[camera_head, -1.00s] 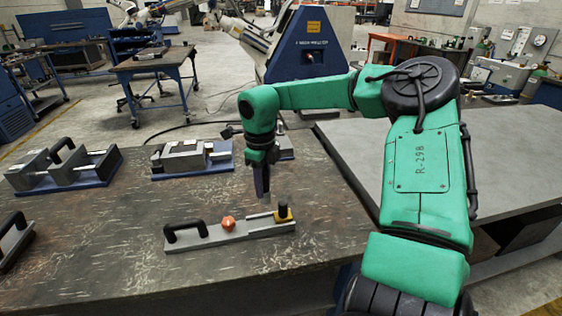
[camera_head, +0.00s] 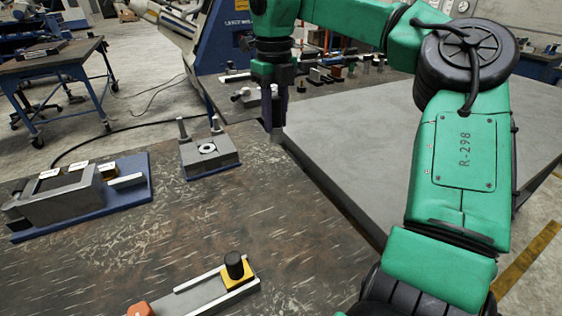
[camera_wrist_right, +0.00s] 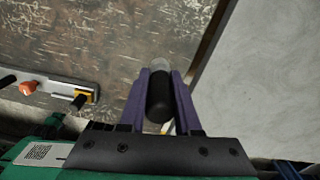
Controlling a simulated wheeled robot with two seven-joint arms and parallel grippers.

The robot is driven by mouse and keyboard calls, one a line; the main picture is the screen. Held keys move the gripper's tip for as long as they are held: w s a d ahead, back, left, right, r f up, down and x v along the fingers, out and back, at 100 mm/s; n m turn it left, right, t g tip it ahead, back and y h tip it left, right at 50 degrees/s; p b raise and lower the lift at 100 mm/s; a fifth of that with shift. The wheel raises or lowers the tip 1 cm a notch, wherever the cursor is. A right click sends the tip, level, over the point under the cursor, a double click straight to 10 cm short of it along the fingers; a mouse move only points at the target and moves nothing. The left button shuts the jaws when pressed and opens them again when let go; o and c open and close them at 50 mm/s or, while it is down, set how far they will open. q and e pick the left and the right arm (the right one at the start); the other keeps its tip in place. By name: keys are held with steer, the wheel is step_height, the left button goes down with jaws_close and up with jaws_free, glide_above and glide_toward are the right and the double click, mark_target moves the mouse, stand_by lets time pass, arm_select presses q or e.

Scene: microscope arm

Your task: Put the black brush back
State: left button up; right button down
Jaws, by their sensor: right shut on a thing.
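My right gripper (camera_head: 272,112) hangs pointing down over the far right edge of the worn table (camera_head: 230,215), beside the grey table. In the right wrist view its purple fingers (camera_wrist_right: 160,92) are shut on a black cylinder (camera_wrist_right: 159,98) with a pale, blurred end, which I take to be the black brush. In the head view only a short grey tip shows below the fingers. A grey block with a white-ringed hole and two upright posts (camera_head: 207,150) stands left of the gripper, apart from it. My left gripper is not in view.
A grey fixture with a yellow block and black knob (camera_head: 234,268) lies at the front, with an orange knob (camera_head: 140,309). A blue-based fixture (camera_head: 80,195) is at left. The worn table's middle is clear.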

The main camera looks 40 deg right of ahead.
mark_target(276, 142)
step_height(276, 142, down, 6)
steer(key=shift+w+d+f, duration=0.1)
steer(key=shift+f, duration=0.15)
step_height(276, 142, down, 8)
steer(key=shift+r+b, duration=0.25)
steer(key=shift+b, duration=0.1)
steer(key=shift+w+d+f, duration=0.1)
steer(key=shift+w+f, duration=0.05)
steer(key=shift+f, duration=0.15)
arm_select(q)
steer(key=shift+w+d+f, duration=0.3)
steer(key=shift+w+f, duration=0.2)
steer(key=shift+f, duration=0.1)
arm_select(e)
steer(key=c, duration=0.6)
jaws_free()
steer(key=shift+r, duration=0.4)
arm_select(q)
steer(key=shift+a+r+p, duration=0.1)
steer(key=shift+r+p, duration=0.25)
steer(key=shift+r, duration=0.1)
arm_select(e)
step_height(276, 142, up, 12)
steer(key=shift+f, duration=0.2)
